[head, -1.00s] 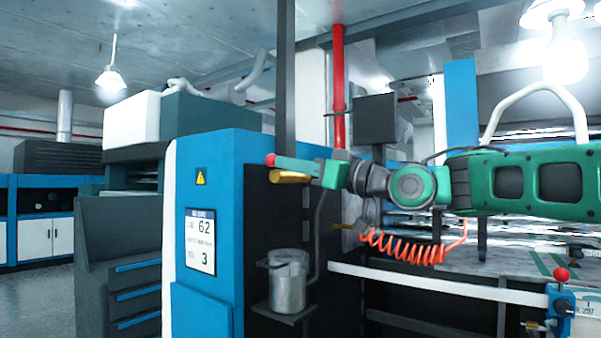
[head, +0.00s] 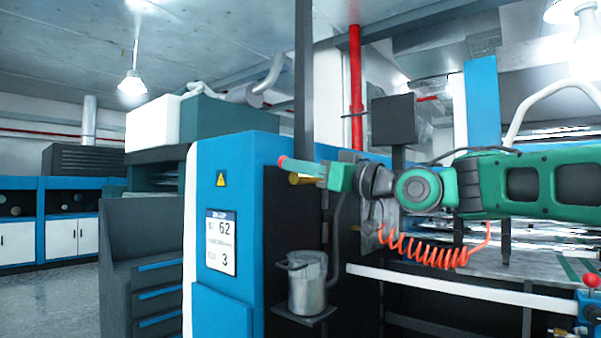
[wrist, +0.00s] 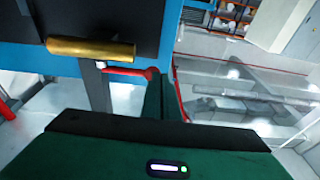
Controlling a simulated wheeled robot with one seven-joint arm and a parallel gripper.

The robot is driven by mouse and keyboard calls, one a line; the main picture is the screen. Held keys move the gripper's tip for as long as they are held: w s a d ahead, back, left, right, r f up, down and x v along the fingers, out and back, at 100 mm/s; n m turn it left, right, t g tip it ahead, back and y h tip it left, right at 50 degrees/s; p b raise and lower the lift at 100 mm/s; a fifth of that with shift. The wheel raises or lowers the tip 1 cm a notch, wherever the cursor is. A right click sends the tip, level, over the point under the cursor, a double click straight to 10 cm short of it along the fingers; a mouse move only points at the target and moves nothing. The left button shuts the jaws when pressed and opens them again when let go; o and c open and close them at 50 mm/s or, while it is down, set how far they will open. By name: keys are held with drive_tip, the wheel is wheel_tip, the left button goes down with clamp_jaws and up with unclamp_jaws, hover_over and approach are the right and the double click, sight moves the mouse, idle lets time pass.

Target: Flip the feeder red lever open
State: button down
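The red lever (wrist: 127,71) runs sideways below a brass cylinder (wrist: 92,48) in the wrist view, with its round red knob at the right end. In the head view a small red knob (head: 283,160) shows at the left tip of my gripper (head: 303,168), close to the brass cylinder (head: 307,179). In the wrist view my gripper's green fingers (wrist: 163,78) are close together, and their tips are right at the knob. The knob appears at the left finger's tip, not clearly between the fingers. Whether they touch is hard to tell.
A blue machine panel (head: 232,165) with a label stands left of my gripper. A metal pot (head: 307,285) sits on a small shelf below. An orange coiled hose (head: 425,250) hangs under my arm. Another red knob (head: 591,282) is at the lower right.

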drive_tip(key=s+a+v, duration=0.2)
drive_tip(key=v, duration=1.1)
drive_tip(key=w+d+f+m+g+h, duration=0.1)
drive_tip(key=d+f+m+h, duration=0.4)
drive_tip(key=d+f, duration=0.7)
drive_tip(key=d+f+m+g+h, duration=0.1)
drive_tip(key=d+f+m+h, duration=0.2)
drive_tip(key=d+f+h, duration=0.85)
drive_tip(key=s+d+f+m+g, duration=0.3)
drive_tip(key=s+d+f, duration=0.1)
drive_tip(key=s+f, duration=0.4)
drive_tip(key=s+d+f+m+g, duration=0.25)
drive_tip(key=s+d+f, duration=0.2)
drive_tip(key=f, duration=0.45)
drive_tip(key=s+d+f+m+g, duration=0.1)
drive_tip(key=s+f+m+g, duration=0.1)
drive_tip(key=s, duration=0.5)
drive_tip(key=s+d+f+m+g, duration=0.1)
drive_tip(key=s+d+f+g, duration=0.1)
drive_tip(key=s, duration=0.6)
drive_tip(key=shift+f+m+g, duration=0.35)
drive_tip(key=shift+f+g, duration=0.1)
drive_tip(key=shift+f, duration=0.45)
drive_tip(key=shift+s+y, duration=0.1)
drive_tip(key=shift+y, duration=0.15)
